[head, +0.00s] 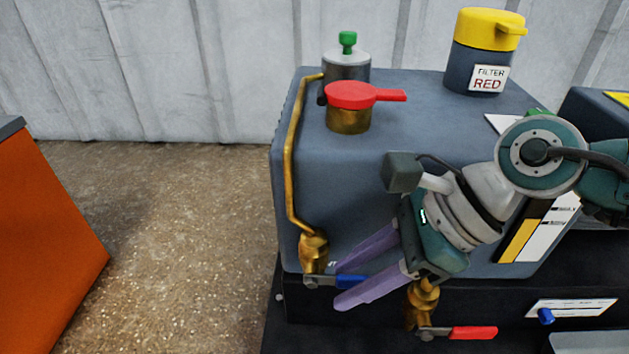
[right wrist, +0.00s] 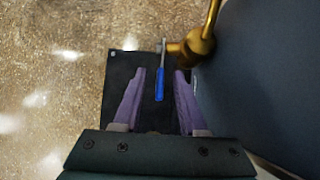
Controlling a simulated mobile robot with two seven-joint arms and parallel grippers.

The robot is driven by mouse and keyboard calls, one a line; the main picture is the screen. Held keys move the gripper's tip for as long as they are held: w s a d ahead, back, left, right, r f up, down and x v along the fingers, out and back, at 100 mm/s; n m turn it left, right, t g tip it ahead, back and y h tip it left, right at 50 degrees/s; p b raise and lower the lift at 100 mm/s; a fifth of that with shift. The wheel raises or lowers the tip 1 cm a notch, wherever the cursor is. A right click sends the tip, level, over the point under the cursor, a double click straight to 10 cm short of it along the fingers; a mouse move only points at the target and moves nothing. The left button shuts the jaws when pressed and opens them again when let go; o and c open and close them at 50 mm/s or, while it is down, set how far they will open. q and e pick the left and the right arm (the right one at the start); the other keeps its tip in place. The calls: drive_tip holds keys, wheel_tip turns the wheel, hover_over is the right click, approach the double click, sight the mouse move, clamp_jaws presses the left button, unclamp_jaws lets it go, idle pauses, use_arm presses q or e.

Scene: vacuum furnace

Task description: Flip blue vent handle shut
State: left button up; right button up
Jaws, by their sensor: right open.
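The blue vent handle (head: 350,281) sits on a small lever at the brass valve (head: 313,250) on the lower left front of the grey machine. In the head view it points right. My right gripper (head: 338,285) is open, with its purple fingers reaching left at the handle. In the right wrist view the handle (right wrist: 160,83) lies between the two open fingers (right wrist: 158,78), apart from both as far as I can tell. The valve body (right wrist: 200,45) is just beyond the right finger. My left gripper is not in view.
A red-handled brass valve (head: 472,333) is below my right gripper. A brass pipe (head: 290,150) rises from the blue-handled valve. A red cap (head: 350,95), a yellow-lidded filter (head: 485,50) and a green knob (head: 347,40) are on top. An orange block (head: 45,240) stands left; the floor between is clear.

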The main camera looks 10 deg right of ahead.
drive_tip(key=p+v, duration=0.6)
drive_tip(key=v, duration=0.4)
